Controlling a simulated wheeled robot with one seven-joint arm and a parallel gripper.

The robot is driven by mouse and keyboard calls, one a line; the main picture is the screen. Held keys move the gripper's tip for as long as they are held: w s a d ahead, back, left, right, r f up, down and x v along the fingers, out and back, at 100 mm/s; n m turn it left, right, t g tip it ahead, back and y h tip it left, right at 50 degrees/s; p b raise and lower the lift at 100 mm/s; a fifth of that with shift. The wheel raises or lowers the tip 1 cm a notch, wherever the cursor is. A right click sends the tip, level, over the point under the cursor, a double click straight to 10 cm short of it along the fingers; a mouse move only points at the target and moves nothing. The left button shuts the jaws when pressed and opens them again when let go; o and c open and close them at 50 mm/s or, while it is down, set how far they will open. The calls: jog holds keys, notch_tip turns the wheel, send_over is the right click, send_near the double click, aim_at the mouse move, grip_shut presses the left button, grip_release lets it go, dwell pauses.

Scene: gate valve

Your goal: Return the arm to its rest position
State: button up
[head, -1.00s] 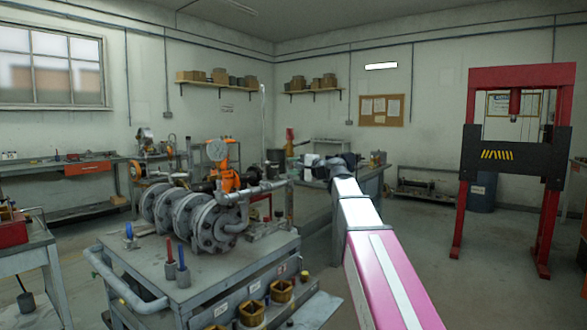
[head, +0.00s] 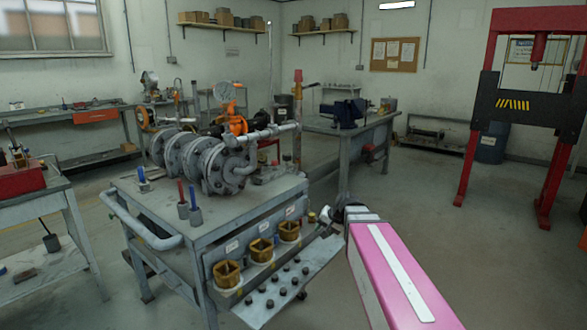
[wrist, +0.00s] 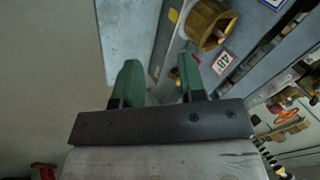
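My gripper (wrist: 160,78) shows in the wrist view with its two green fingers apart and nothing between them. In the head view my pink and white arm reaches from the lower right toward the trolley's right side. Its far end, with the gripper (head: 325,214), is small there, and its fingers are hard to make out. The gripper is near the right end of the trolley's front shelf, apart from the valve assembly (head: 228,168), a grey flanged body with an orange part (head: 237,122) and a dial gauge, standing on the trolley.
The grey trolley (head: 258,216) has several brass-coloured blocks (head: 262,250) along its front; one block (wrist: 208,24) shows close beyond the fingers. A workbench with a vise (head: 349,113) stands behind. A red press (head: 475,150) is at right. Floor right of my arm is clear.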

jog(key=s+d+f+n+g+h, duration=0.1)
jog(key=s+d+f+g+h, duration=0.1)
jog(key=s+d+f, duration=0.2)
jog(key=s+d+f+n+g+h, duration=0.2)
jog(key=s+d+f+h, duration=0.1)
jog(key=s+f, duration=0.7)
jog(key=shift+s+d+f, duration=0.3)
jog(key=shift+s+d, duration=0.1)
jog(key=shift+s, duration=0.1)
